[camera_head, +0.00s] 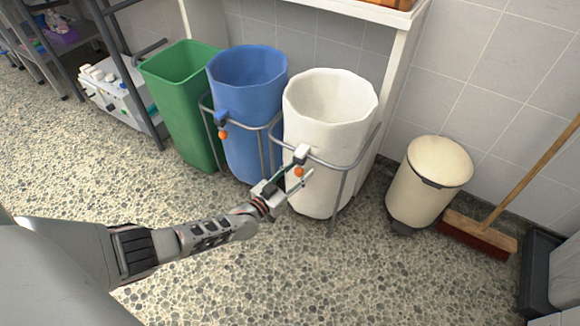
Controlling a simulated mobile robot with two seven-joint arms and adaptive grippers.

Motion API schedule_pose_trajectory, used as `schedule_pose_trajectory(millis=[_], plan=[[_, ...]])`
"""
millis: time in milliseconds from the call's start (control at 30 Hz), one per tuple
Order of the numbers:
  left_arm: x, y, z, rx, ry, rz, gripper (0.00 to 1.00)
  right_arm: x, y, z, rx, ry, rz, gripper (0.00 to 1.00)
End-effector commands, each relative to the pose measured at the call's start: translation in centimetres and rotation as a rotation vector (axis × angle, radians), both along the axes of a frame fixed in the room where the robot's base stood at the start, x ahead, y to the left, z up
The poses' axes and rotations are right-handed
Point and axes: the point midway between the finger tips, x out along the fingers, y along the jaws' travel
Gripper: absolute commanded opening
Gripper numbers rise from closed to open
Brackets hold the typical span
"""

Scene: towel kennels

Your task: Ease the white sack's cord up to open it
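The white sack (315,120) hangs upright in a grey metal frame, its wide mouth facing up and standing open. At its front rim-ring is a white cord stopper (301,153) with an orange ball (299,172) hanging just below it. The cord itself is too small to make out. My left gripper (300,174) reaches in from the lower left, in front of the sack. Its two fingers are apart, with the orange ball appearing between their tips. I cannot tell whether they touch it. My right gripper is out of view.
A blue sack (250,95) with its own orange ball (222,135) and a green bin (185,90) stand left of the white sack. A cream pedal bin (430,180) and a broom (480,235) stand right. Pebbled floor in front is clear.

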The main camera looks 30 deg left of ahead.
Motion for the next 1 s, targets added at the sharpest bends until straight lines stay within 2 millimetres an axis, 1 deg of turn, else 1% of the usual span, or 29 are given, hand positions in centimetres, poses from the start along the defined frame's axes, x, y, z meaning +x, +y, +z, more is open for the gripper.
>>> schedule_pose_trajectory(millis=[167, 400, 600, 800, 1000], plan=[[-1.9, 0.4, -0.2, -0.001, 0.003, 0.000, 0.39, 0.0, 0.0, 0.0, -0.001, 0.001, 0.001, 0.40], [-6.2, 1.3, -0.3, -0.001, 0.004, 0.001, 0.39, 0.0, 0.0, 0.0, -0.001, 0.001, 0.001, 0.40], [-9.4, 1.9, -0.1, 0.000, 0.002, 0.000, 0.39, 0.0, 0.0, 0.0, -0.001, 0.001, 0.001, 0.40], [-11.2, 2.2, -0.1, 0.000, 0.001, 0.001, 0.39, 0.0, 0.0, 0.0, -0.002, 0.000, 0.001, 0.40], [-11.6, 2.3, 0.0, 0.000, -0.001, 0.001, 0.39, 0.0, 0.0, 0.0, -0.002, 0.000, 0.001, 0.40]])
